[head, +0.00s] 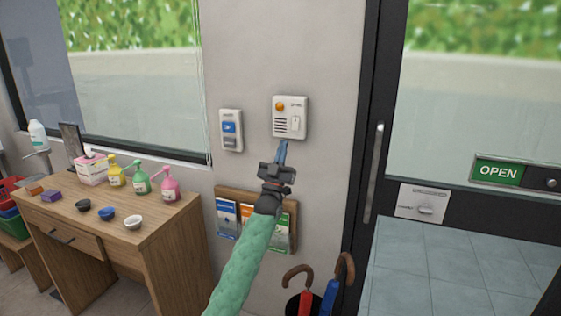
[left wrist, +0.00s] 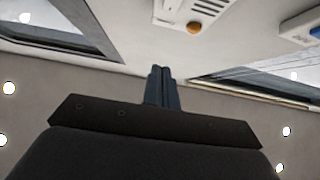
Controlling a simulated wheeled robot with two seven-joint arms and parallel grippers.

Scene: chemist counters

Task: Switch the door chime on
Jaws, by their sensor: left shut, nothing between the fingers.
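A white wall box (head: 290,117) with an orange round lamp or button, speaker slots and a small white switch is on the wall left of the door; it looks like the door chime. Its lower part also shows at the top of the left wrist view (left wrist: 212,8). I cannot tell the switch position. My left gripper (head: 283,148) is shut and empty, its blue-grey fingertips just below the box in the head view. In the left wrist view the closed fingers (left wrist: 162,76) point toward the wall, and contact cannot be told. My right gripper is not in view.
A second wall box (head: 231,130) with a blue rocker is to the left. A leaflet rack (head: 227,219) hangs below, partly behind my arm. Umbrellas (head: 329,297) stand by the glass door's handle (head: 374,172). A wooden desk (head: 163,222) with pump bottles and bowls is at left.

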